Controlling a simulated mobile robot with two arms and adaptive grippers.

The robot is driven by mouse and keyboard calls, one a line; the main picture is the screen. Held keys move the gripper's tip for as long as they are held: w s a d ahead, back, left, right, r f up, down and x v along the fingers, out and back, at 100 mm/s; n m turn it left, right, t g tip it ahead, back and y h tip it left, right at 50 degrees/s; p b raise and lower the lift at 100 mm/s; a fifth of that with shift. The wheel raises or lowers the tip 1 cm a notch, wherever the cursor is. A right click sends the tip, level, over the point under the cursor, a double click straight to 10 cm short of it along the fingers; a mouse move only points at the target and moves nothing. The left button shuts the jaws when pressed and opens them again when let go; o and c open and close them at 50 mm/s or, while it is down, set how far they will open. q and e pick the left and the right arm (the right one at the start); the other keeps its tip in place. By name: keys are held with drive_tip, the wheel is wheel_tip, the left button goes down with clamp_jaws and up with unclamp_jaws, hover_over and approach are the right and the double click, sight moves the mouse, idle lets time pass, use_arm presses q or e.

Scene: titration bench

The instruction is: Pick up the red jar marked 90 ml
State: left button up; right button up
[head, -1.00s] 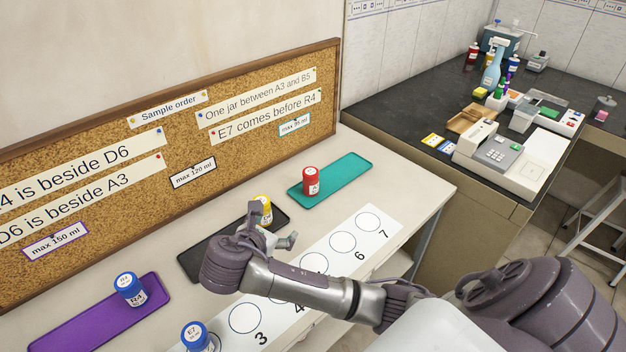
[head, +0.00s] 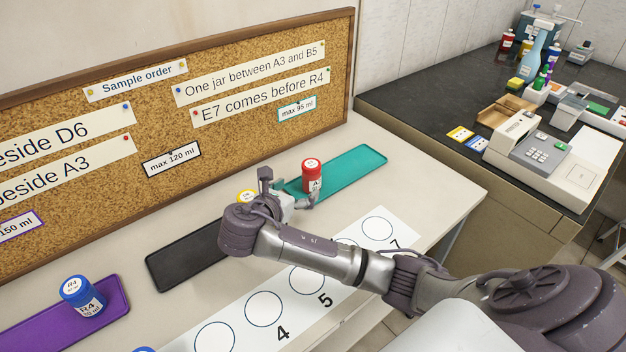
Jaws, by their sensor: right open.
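The red jar (head: 312,174) stands upright on the teal tray (head: 357,168). It has a red lid and a white label whose volume is too small to read. My right gripper (head: 289,190) is open, with its fingers just left of and in front of the red jar. One finger overlaps the jar's lower edge in the head view; I cannot tell whether they touch. Nothing shows between the fingers as held. My left gripper is not in view.
A blue jar R4 (head: 81,297) stands on the purple tray (head: 112,291). A white numbered strip (head: 335,262) lies in front. A cork board (head: 225,135) rises behind.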

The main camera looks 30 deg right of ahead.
sight(307, 179)
drive_tip(key=x, duration=0.4)
drive_tip(key=shift+w+d, duration=0.1)
drive_tip(key=shift+d, duration=0.2)
drive_tip(key=shift+x, duration=1)
drive_tip(key=x, duration=0.4)
drive_tip(key=shift+w+a+f+b, duration=0.1)
drive_tip(key=shift+w+f+b, duration=0.05)
drive_tip(key=shift+w+b, duration=0.2)
drive_tip(key=shift+c, duration=0.2)
drive_tip(key=c, duration=1.3)
